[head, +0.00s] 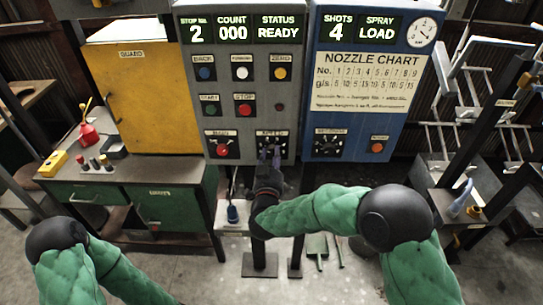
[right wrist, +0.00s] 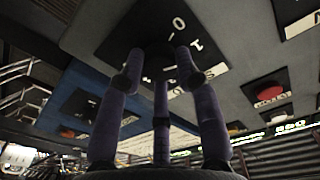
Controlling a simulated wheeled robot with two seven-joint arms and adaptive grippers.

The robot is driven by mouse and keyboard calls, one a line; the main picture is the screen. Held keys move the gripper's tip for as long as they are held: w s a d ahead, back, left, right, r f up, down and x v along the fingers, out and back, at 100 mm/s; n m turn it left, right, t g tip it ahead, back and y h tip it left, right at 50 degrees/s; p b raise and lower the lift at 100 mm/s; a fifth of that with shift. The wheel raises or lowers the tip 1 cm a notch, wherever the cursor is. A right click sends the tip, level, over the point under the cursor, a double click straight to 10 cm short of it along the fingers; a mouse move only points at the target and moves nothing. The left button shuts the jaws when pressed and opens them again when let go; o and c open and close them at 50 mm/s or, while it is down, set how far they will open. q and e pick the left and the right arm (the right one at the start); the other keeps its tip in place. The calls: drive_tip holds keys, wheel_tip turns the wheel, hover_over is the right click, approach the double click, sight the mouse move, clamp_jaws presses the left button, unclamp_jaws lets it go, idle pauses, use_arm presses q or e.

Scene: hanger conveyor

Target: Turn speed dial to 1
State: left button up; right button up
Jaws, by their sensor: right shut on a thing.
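White scale marks show beside the fingertips. Which mark the knob points at cannot be told. My left gripper is out of view; only part of my left arm shows.
A blue panel (head: 320,115) with another black dial (head: 328,146) and a red button (head: 377,147) adjoins on the right. Red stop button (head: 244,110) sits just above. A yellow guard box (head: 145,95) stands left on a green bench (head: 90,195). Hanger racks (head: 440,135) stand right.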

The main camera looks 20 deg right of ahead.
drive_tip(key=shift+w+d+r, duration=0.1)
drive_tip(key=shift+r, duration=0.3)
drive_tip(key=o, duration=1.1)
drive_tip(key=shift+o, duration=0.2)
drive_tip(key=shift+f, duration=0.15)
drive_tip(key=shift+f, duration=0.1)
drive_tip(key=shift+s+a, duration=0.25)
drive_tip(key=shift+s, duration=0.15)
drive_tip(key=v, duration=1.1)
drive_tip(key=shift+s, duration=0.1)
